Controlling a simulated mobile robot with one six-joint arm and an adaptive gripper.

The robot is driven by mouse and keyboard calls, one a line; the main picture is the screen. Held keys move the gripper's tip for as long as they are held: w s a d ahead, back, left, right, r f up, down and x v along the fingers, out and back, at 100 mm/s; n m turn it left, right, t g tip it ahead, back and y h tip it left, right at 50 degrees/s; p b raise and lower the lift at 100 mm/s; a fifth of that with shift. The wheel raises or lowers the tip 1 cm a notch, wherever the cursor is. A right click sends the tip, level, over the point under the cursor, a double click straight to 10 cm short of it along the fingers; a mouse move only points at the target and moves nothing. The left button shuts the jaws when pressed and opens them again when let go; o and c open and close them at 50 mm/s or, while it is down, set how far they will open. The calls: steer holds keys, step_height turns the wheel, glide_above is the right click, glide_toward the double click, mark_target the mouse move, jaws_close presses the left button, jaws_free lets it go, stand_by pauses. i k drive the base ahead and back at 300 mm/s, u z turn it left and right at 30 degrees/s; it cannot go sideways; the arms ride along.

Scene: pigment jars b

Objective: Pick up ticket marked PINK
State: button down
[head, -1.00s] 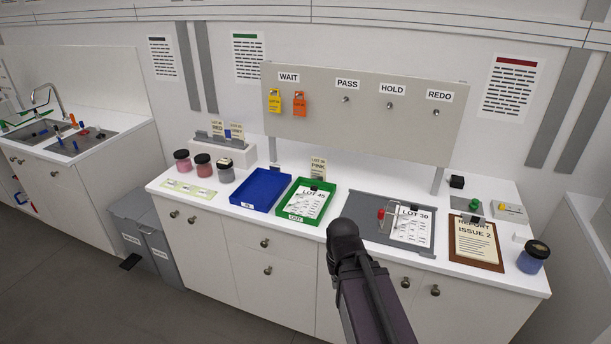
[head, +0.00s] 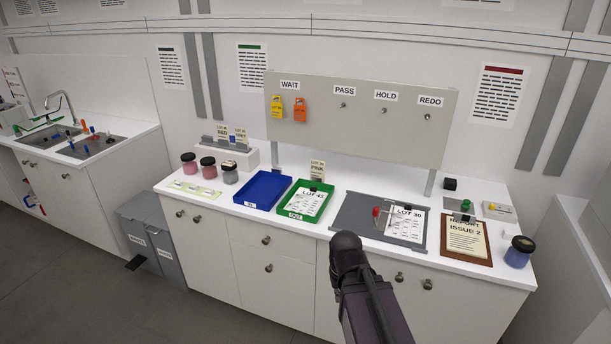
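The ticket marked PINK (head: 317,169) is a small cream card with "LOT 30"-like small print above the word, too small to read surely. It stands upright on the white counter behind the green tray (head: 291,214), with a dark piece near its lower edge. Part of my arm reaches up from the bottom middle, in front of the cabinets and well short of the ticket in the picture. My gripper itself does not show, so its fingers and state are hidden.
A blue tray (head: 262,190) lies left of the green one. Three pigment jars (head: 208,169) stand further left, before a white block holding two other tickets (head: 222,134). A grey tray (head: 350,222), clipboard (head: 466,262) and blue jar (head: 518,254) are right. A signboard (head: 360,130) rises behind.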

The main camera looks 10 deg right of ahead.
mark_target(317, 167)
steer(key=z, duration=0.15)
steer(key=i, duration=0.95)
steer(key=u, duration=0.1)
steer(key=k, duration=0.7)
steer(key=u, duration=0.25)
steer(key=i, duration=0.8)
steer(key=u, duration=0.1)
